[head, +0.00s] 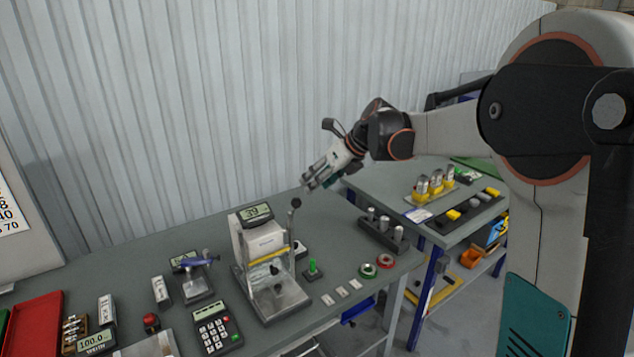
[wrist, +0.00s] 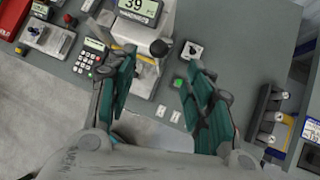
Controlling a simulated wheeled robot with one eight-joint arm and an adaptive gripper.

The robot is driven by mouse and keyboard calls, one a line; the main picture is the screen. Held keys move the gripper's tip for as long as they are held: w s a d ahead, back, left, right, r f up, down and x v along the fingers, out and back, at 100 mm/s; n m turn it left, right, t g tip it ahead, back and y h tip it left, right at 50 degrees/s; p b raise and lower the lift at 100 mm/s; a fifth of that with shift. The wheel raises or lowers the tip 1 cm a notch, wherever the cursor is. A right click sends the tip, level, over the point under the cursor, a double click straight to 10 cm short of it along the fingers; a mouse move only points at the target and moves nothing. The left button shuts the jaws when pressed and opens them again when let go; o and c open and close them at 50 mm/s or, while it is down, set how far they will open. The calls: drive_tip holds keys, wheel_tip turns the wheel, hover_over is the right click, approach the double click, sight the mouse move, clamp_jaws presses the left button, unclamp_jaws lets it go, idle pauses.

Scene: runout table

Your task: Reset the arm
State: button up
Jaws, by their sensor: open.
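My gripper (head: 318,179) hangs above the back of the grey runout table (head: 225,227) in the head view, to the right of the white measuring instrument with a display. In the wrist view its two teal-padded fingers (wrist: 158,95) are spread apart, with nothing between them but the table and bench items below. The white instrument (head: 262,243) stands upright on the table with a black ball-topped lever (head: 295,203) beside it. The lever's ball also shows between the fingers in the wrist view (wrist: 159,48). My gripper is apart from the table.
A block with grey cylinders (head: 383,230) stands at the table's right end. A second table beyond bears yellow-based weights (head: 436,184). A keypad device (head: 217,328), a red tray (head: 37,325) and a green button (head: 312,267) occupy the near table. A corrugated wall (head: 200,100) stands behind.

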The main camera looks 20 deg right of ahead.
drive_tip(key=s+a+f+n+h+b, duration=0.2)
drive_tip(key=s+f+n+b, duration=0.15)
drive_tip(key=s+n, duration=0.6)
drive_tip(key=s+a+f+n+h+b, duration=0.1)
drive_tip(key=s+a+f+n+b, duration=0.15)
drive_tip(key=s+n+b, duration=0.65)
drive_tip(key=s+d+f+n+h+b, duration=0.1)
drive_tip(key=s+f+n, duration=0.5)
drive_tip(key=s, duration=0.3)
drive_tip(key=s+d+f+n+t+h+b, duration=0.1)
drive_tip(key=s+f+n, duration=0.5)
drive_tip(key=s+f, duration=0.2)
drive_tip(key=shift+s+b, duration=0.3)
drive_tip(key=shift+s, duration=0.4)
drive_tip(key=shift+d, duration=0.1)
